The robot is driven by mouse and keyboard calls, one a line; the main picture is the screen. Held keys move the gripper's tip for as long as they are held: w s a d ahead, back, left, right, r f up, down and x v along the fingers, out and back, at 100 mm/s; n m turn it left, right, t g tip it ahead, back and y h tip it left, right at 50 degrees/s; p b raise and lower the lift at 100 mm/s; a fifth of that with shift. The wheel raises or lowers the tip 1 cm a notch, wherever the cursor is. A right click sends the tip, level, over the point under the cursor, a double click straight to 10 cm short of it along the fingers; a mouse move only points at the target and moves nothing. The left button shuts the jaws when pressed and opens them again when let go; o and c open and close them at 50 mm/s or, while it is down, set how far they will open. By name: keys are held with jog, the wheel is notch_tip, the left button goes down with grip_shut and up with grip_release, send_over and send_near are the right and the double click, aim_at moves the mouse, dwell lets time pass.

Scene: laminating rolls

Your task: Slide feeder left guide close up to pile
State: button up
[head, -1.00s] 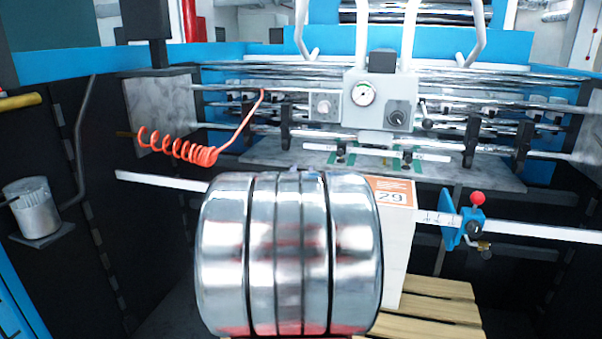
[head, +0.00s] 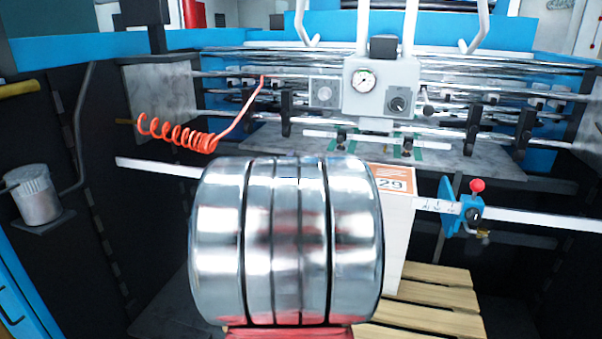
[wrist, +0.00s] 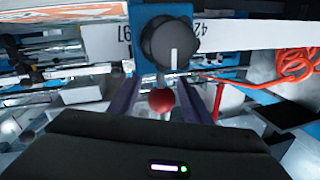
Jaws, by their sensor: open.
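In the wrist view, the left guide (wrist: 160,35) is a blue block with a black knob with a white line and a red ball handle (wrist: 162,102). It sits on the white scale bar (wrist: 235,35). My gripper (wrist: 160,94) is open, its two dark fingers on either side of the red ball; I cannot tell if they touch it. The white paper pile (wrist: 70,12), with an orange printed top, is left of the guide in this view. In the head view the pile (head: 397,225) is partly hidden, and the left guide and my gripper are hidden behind a large chrome cylinder.
The other guide (head: 462,208), blue with a red ball, is on the bar right of the pile. A wooden pallet (head: 430,300) is below. The feeder head (head: 378,90) with a gauge stands above. A red coiled hose (head: 175,132) hangs at left.

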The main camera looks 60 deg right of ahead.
jog(key=v, duration=1.3)
jog(key=shift+a, duration=0.1)
dwell(0.3)
